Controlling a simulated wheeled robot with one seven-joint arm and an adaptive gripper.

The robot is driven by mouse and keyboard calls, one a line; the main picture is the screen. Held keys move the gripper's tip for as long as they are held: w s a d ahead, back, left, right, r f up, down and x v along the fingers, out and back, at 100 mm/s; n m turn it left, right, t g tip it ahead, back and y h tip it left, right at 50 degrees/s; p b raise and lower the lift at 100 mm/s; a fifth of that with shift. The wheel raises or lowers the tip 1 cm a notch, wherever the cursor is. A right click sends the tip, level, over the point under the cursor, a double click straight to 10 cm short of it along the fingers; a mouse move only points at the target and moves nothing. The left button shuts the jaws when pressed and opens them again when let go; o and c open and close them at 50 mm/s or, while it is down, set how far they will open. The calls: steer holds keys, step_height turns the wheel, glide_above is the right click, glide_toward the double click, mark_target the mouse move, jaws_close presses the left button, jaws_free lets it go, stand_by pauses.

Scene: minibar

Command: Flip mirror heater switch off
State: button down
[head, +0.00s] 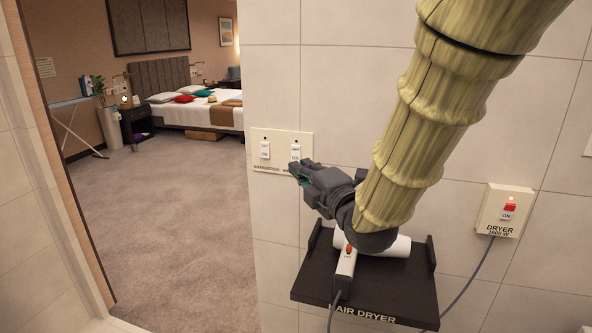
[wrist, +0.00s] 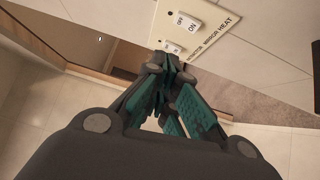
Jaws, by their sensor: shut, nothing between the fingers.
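A cream wall plate (head: 257,137) carries two white rocker switches. The right one is the mirror heater switch (head: 296,153); it also shows in the wrist view (wrist: 187,22), above the MIRROR HEAT label, with OFF and ON on its rocker. I cannot tell which side is pressed in. The left one is the extractor switch (head: 265,150), partly behind my fingers in the wrist view (wrist: 172,48). My gripper (head: 298,169) is shut and empty, its tips just below the mirror heater switch in the head view and covering part of its label. Its tips (wrist: 163,70) appear close to the plate; contact is unclear.
A black shelf (head: 310,283) with a white hair dryer (head: 346,264) juts out below my wrist. A dryer switch box (head: 505,211) with a red rocker and a hanging cord is on the wall at right. The doorway at left opens onto clear carpet and a bed (head: 205,112).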

steer(key=shift+v, duration=0.9)
steer(key=shift+w+r, duration=0.1)
steer(key=shift+r, duration=0.05)
